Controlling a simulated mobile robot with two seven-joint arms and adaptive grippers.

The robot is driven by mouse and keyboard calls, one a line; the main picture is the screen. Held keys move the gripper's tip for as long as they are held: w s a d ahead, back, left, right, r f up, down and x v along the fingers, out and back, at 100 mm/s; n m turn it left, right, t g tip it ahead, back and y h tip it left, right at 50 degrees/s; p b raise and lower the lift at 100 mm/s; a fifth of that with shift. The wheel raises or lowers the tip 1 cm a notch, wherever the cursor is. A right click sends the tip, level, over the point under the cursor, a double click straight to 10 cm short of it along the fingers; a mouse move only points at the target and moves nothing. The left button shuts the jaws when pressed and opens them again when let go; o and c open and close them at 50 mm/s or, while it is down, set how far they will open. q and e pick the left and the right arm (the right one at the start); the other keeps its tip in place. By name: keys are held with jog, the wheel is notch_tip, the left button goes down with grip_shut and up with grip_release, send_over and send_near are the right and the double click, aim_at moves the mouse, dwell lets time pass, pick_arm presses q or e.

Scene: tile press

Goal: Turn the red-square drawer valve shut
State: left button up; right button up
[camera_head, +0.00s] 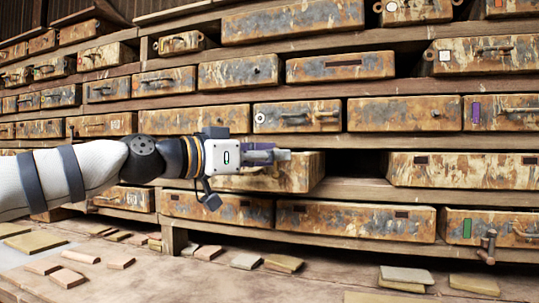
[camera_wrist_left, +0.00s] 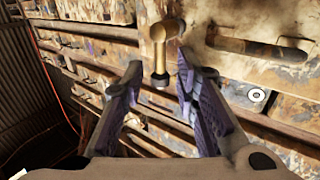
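My left gripper (camera_head: 282,155) reaches in from the left in the head view, in front of a partly pulled-out rusty drawer (camera_head: 302,176). In the left wrist view its two purple-padded fingers (camera_wrist_left: 160,78) are spread apart. A brass-coloured valve handle (camera_wrist_left: 159,52) with a rounded crosspiece shows between and just beyond the fingertips. I cannot tell whether the fingers touch it. No red square shows beside this handle. A small orange-red mark shows on an upper-right drawer (camera_head: 497,4), too small to be sure of. My right gripper is not in view.
Several rows of rusty drawers fill the rack, some pulled out. A lower-right drawer (camera_head: 490,228) has a green mark and a brown valve (camera_head: 488,246). Loose tiles (camera_head: 400,275) lie on the surface below. A dark gap (camera_head: 355,163) is right of my left gripper.

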pick_arm(q)
grip_shut()
